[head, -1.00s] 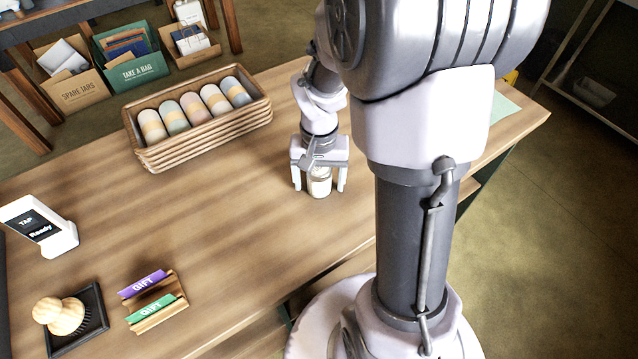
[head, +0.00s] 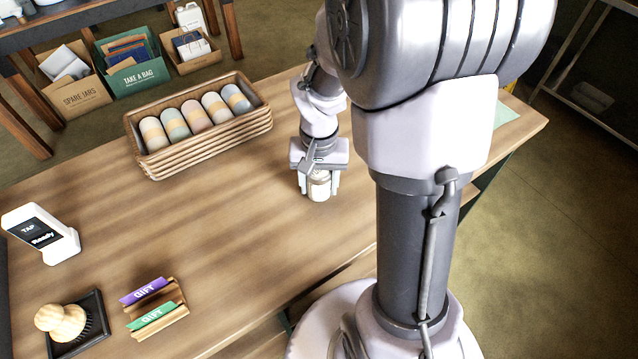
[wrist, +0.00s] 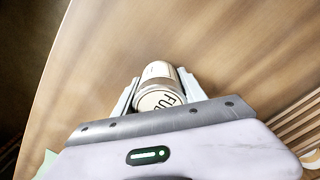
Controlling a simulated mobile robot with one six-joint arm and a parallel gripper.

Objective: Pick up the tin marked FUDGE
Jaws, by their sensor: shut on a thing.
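The tin marked FUDGE (wrist: 158,98) is a small, pale cylinder. In the wrist view its top shows the letters "FU", with the rest hidden by my gripper. In the head view the tin (head: 319,186) stands on the wooden counter (head: 240,215). My gripper (head: 319,190) points down over it, with one finger against each side. In the wrist view both fingers of my gripper (wrist: 160,92) are shut on the tin. I cannot tell any gap between the tin and the counter.
A card reader (head: 42,235), a brush (head: 62,322) and a gift card holder (head: 158,320) stand at the near left. The counter around the tin is clear.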

